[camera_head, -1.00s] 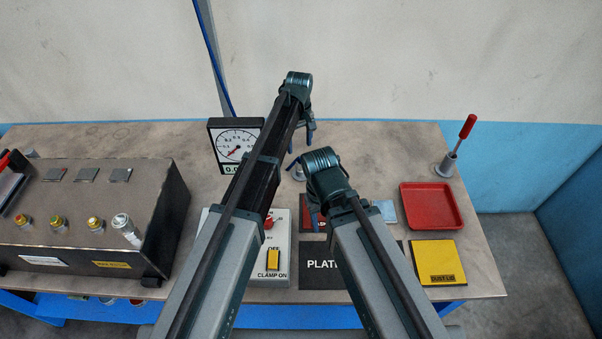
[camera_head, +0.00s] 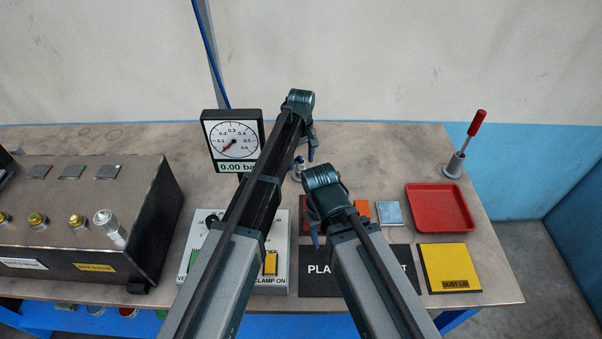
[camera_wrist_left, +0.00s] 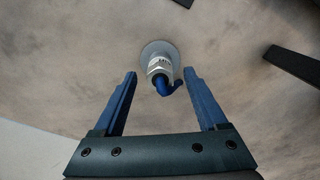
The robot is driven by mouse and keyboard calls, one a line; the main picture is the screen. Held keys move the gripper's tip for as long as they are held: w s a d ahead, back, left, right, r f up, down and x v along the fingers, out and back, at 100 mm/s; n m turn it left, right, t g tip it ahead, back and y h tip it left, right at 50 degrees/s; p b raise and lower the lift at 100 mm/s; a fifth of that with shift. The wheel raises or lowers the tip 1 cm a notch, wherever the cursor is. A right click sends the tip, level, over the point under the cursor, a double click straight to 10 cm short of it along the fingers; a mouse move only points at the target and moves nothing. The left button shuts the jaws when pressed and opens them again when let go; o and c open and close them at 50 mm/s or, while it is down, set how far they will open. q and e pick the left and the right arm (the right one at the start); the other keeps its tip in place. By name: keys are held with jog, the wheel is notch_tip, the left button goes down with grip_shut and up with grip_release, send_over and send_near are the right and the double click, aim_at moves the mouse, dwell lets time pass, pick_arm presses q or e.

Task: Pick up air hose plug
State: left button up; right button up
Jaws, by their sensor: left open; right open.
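In the left wrist view, the air hose plug (camera_wrist_left: 160,69) is a small pale metal fitting with a blue end, standing on a round grey base (camera_wrist_left: 150,50) on the table. My open left gripper (camera_wrist_left: 159,76) has one blue finger on each side of it, with gaps showing; how far above it the fingers are, I cannot tell. In the head view, my left gripper (camera_head: 309,150) points down above the back of the table, close to the plug's grey base (camera_head: 292,171). My right gripper (camera_head: 314,226) is open and empty, lower in the picture above the middle of the table.
A pressure gauge (camera_head: 233,141) stands left of my left gripper. A switch panel (camera_head: 200,240) is partly behind my left arm. A brown box (camera_head: 95,190) with knobs fills the left. A red tray (camera_head: 440,207), yellow lid (camera_head: 449,268) and red-handled tool (camera_head: 477,122) are at right.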

aim_at(301, 161)
pick_arm(q)
jog(key=shift+f, duration=0.1)
pick_arm(e)
jog(key=shift+f, duration=0.15)
pick_arm(q)
grip_shut()
dwell(0.5)
notch_tip(301, 161, up, 7)
jog(key=p, duration=0.7)
jog(key=shift+f, duration=0.15)
pick_arm(e)
notch_tip(301, 161, up, 7)
